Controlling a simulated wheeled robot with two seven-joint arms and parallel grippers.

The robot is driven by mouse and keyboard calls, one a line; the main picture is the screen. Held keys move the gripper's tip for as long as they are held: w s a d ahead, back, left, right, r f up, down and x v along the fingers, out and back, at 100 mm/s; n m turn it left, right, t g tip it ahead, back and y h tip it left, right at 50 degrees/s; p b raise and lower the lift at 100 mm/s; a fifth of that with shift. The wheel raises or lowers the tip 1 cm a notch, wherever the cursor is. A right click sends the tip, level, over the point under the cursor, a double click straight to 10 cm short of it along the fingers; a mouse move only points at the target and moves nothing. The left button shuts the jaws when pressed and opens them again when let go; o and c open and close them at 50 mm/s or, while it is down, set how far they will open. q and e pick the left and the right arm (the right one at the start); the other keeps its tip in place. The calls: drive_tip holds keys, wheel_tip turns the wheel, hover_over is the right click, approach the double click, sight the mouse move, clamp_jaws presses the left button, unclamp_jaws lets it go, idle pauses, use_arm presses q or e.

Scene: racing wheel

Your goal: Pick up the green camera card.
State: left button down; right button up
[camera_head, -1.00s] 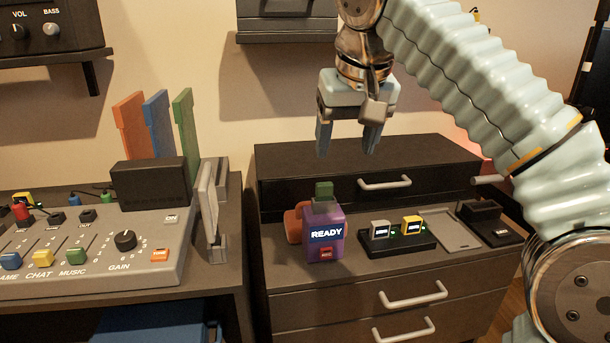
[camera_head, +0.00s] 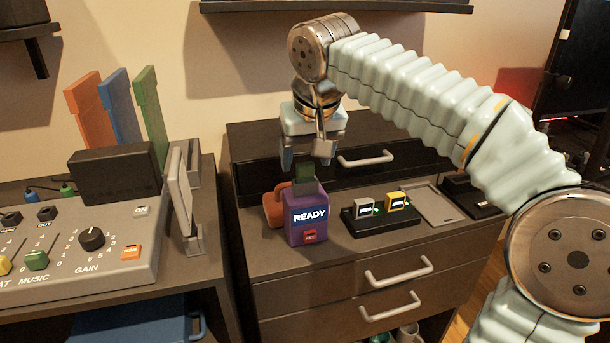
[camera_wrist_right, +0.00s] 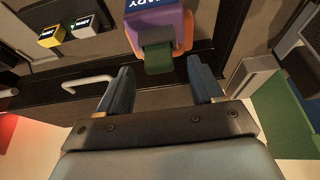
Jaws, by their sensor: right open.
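The green camera card (camera_head: 305,172) stands upright in the top of a purple device (camera_head: 309,215) labelled READY, with its upper part sticking out. In the right wrist view the green card (camera_wrist_right: 158,60) shows ahead of and between the fingers. My right gripper (camera_head: 308,165) hangs pointing down just above and behind the card, open and empty. In the right wrist view the open fingers of the right gripper (camera_wrist_right: 160,85) lie either side of the card's line, apart from it. My left gripper is not in view.
A black holder (camera_head: 383,226) with a grey card and a yellow card is right of the purple device, on the dark drawer cabinet (camera_head: 290,262). A grey tray (camera_head: 430,205) lies farther right. A control panel (camera_head: 110,240) and orange, blue and green upright pieces stand at left.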

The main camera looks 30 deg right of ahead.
sight(305, 178)
drive_tip(key=x, duration=0.2)
drive_tip(key=shift+w+f, duration=0.15)
drive_tip(key=shift+f, duration=0.15)
drive_tip(key=c, duration=1.1)
